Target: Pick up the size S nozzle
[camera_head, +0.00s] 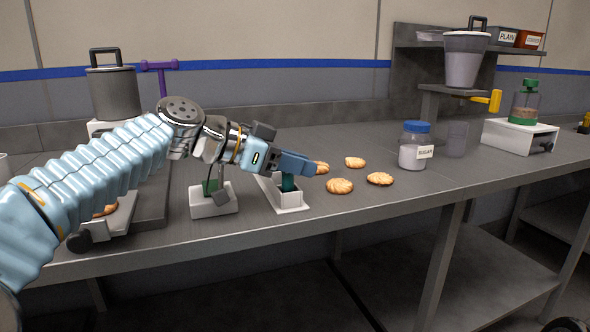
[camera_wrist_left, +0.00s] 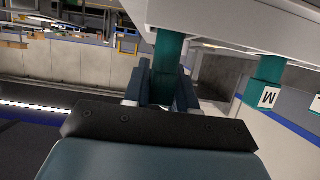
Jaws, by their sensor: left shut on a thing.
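My left gripper (camera_head: 298,165) reaches in over the table and is shut on a teal nozzle (camera_head: 288,183) that stands at a small white holder (camera_head: 291,205). In the left wrist view the teal nozzle (camera_wrist_left: 168,50) is between the blue-grey fingers of the left gripper (camera_wrist_left: 163,88). No size letter shows on it. Another teal nozzle (camera_wrist_left: 266,88), with a white label M, shows to the right. In the head view a second white holder (camera_head: 214,206) has a dark green piece (camera_head: 210,186), partly hidden by my arm. My right gripper is out of view.
Several biscuits (camera_head: 340,186) lie just right of the gripper. A blue-lidded sugar jar (camera_head: 413,155) and a clear cup (camera_head: 456,139) stand farther right. A grey lidded pot (camera_head: 115,94) stands at the back left. The table front (camera_head: 400,203) is mostly clear.

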